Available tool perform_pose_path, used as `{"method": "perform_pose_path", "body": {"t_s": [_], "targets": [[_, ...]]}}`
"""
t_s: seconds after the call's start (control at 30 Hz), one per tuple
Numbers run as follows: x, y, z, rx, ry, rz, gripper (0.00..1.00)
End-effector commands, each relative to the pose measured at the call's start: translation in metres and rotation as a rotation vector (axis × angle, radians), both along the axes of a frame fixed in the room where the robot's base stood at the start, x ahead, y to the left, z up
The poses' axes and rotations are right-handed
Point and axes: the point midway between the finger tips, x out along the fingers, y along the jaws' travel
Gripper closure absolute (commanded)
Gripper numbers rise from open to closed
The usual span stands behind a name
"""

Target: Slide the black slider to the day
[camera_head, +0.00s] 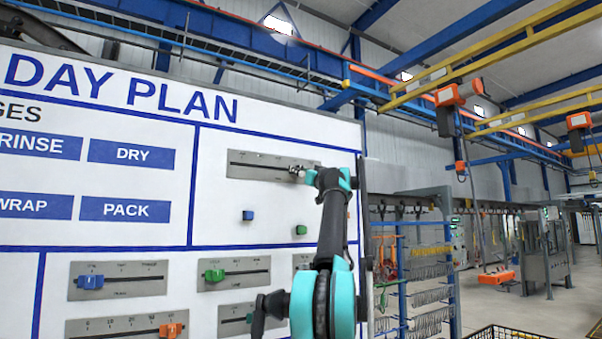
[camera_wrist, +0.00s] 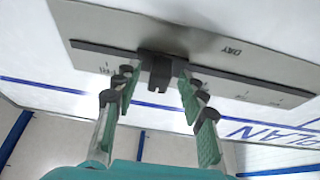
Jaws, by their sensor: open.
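The grey slider plate (camera_head: 240,170) with its dark track is on the upper part of the white board in the head view. The black slider (camera_wrist: 160,68) sits on the track between the fingertips of my gripper (camera_wrist: 158,92). The green-padded fingers are open, one on each side of the slider; I cannot tell whether they touch it. In the head view my gripper (camera_head: 298,172) is at the plate's right part and the slider cannot be made out behind it.
Below the plate are a small blue block (camera_head: 248,215) and a green block (camera_head: 300,230). Lower plates carry a blue slider (camera_head: 90,282), a green slider (camera_head: 214,276) and an orange slider (camera_head: 171,330). A hook rack (camera_head: 430,265) stands right of the board.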

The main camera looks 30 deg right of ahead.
Motion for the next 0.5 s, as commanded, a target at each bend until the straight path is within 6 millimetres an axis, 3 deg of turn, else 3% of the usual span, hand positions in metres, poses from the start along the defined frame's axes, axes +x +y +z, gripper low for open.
{"method": "perform_pose_path", "body": {"t_s": [0.17, 0.5], "targets": [[-0.015, 0.000, -0.006, -0.001, 0.000, -0.001, 0.59], [-0.066, -0.003, -0.028, 0.000, 0.000, -0.002, 0.59]]}}
